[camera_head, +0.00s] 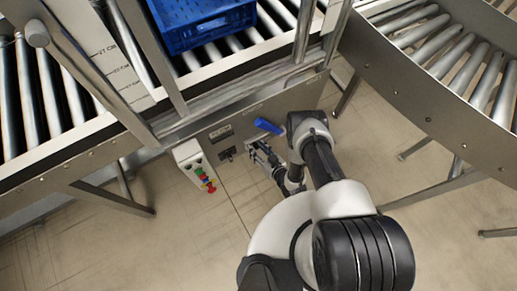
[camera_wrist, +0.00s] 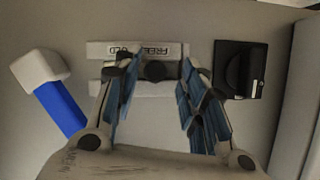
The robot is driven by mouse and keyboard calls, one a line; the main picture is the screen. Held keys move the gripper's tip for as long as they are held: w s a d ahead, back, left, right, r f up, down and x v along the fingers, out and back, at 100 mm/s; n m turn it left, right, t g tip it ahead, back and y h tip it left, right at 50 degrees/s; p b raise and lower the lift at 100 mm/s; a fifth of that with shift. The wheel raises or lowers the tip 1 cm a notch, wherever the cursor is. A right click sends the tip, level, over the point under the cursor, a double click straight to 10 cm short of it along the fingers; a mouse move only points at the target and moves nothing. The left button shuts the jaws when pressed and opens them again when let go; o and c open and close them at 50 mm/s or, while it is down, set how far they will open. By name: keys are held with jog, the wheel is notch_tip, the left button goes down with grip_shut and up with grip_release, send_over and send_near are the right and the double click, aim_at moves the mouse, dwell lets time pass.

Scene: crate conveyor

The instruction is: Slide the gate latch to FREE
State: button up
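The gate latch is a round dark knob (camera_wrist: 155,71) on a pale slotted plate, in the upper middle of the wrist view. A label plate (camera_wrist: 140,50) above it bears upside-down lettering; FREE is legible, the other word is partly hidden. The knob sits under the FREE lettering in the picture. My gripper (camera_wrist: 157,98) is open, its blue-padded fingers to the left and right of the knob, with gaps visible on both sides. In the head view my gripper (camera_head: 262,158) is at the panel under the conveyor and hides the latch.
A blue lever (camera_wrist: 60,108) with a white hub is left of my fingers; a black rotary switch (camera_wrist: 240,70) is right. The head view shows a box with coloured buttons (camera_head: 197,168), a blue crate (camera_head: 205,22) on rollers and a curved conveyor (camera_head: 425,115).

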jog(key=v, duration=0.7)
jog(key=shift+s+d, duration=0.15)
jog(key=shift+s, duration=0.05)
dwell(0.6)
